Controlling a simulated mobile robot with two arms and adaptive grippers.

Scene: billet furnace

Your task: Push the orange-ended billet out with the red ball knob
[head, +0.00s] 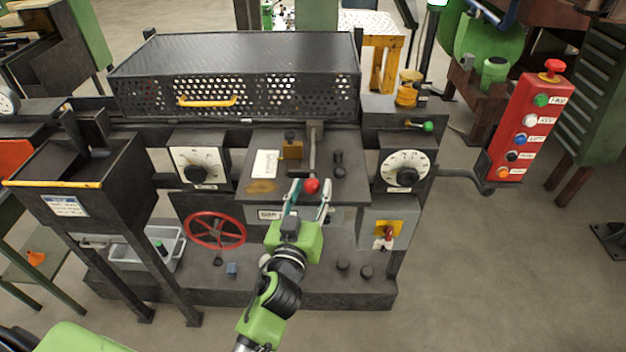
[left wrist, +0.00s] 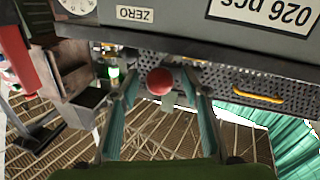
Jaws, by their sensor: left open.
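The red ball knob (head: 311,186) sits at the front end of a grey metal lever or rod, which reaches back over the dark shelf of the furnace machine. It also shows in the left wrist view (left wrist: 160,81). My left gripper (head: 309,194) is open at the knob, coming from the front. In the left wrist view the knob appears between the two spread fingers of the gripper (left wrist: 159,85), with a gap on each side. I see no orange-ended billet in either view. My right gripper is not in view.
A perforated dark cover (head: 240,85) with a yellow handle stands behind the shelf. Dials flank the shelf, and a red handwheel (head: 215,231) is below left. A red button panel (head: 525,125) stands at the right. Floor at the lower right is clear.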

